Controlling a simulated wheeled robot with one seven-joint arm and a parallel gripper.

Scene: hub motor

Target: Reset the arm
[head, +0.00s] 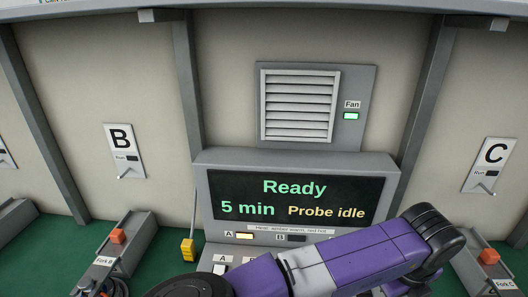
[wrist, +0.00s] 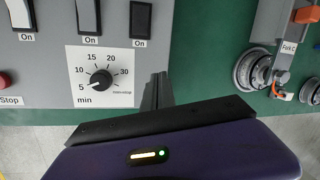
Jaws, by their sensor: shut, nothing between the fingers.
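My arm (head: 350,260), purple, grey and black, reaches across the lower right of the head view, in front of the console. Its gripper end is not visible there. In the wrist view, my gripper (wrist: 157,92) shows as dark fingers beyond the purple hand. The fingers are together and empty. They appear just right of the white dial plate with its black timer knob (wrist: 101,80), whose pointer is near 5. I cannot tell how far the fingers are from the panel.
The console screen (head: 295,197) reads "Ready", "5 min" and "Probe idle". Above it is a vent with a lit green Fan light (head: 351,116). Rocker switches (wrist: 88,16) and a red Stop button (wrist: 4,82) lie left. Fork C's round fitting (wrist: 254,70) stands right, beyond green surface.

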